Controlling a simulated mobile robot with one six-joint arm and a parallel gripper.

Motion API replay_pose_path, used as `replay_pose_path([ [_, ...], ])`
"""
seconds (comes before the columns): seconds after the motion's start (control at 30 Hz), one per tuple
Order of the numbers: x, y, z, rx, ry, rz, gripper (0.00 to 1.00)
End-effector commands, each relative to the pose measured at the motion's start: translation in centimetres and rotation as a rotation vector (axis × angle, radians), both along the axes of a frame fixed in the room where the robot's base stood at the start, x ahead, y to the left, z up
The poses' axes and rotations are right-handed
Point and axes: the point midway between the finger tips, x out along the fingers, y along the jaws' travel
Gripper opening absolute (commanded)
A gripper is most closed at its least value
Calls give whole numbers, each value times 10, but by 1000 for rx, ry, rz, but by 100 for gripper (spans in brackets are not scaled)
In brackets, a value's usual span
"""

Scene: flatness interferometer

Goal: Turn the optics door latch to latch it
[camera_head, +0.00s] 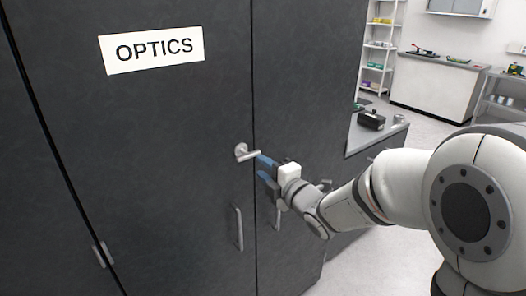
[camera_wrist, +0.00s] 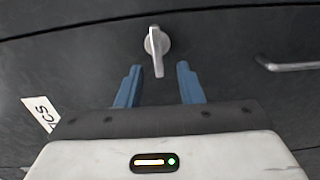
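The optics door (camera_head: 170,130) is a dark grey cabinet door with a white OPTICS sign (camera_head: 152,50). In the wrist view the latch (camera_wrist: 157,48) lies ahead of and between the two spread fingers of my gripper (camera_wrist: 160,84). The gripper is open and holds nothing. The lever's tip reaches near the fingertips; contact cannot be told.
A vertical silver handle (camera_head: 238,228) is below the latch on the door, and another handle (camera_head: 278,215) is on the neighbouring door. A grey bench (camera_head: 375,135) stands right of the cabinet. Open floor (camera_head: 425,125) lies beyond, with shelves (camera_head: 380,45) behind.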

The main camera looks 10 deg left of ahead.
Motion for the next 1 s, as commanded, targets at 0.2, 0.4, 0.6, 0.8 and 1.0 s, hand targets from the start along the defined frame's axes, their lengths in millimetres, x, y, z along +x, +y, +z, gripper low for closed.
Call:
replay_pose_path([
  [0.2,11,13,3,1,-22,12,34],
  [0.4,32,37,3,-1,-20,9,34],
  [0.6,47,54,2,0,-20,7,34],
  [0.8,52,58,1,0,-21,6,34],
  [1.0,52,57,1,1,-21,5,31],
])
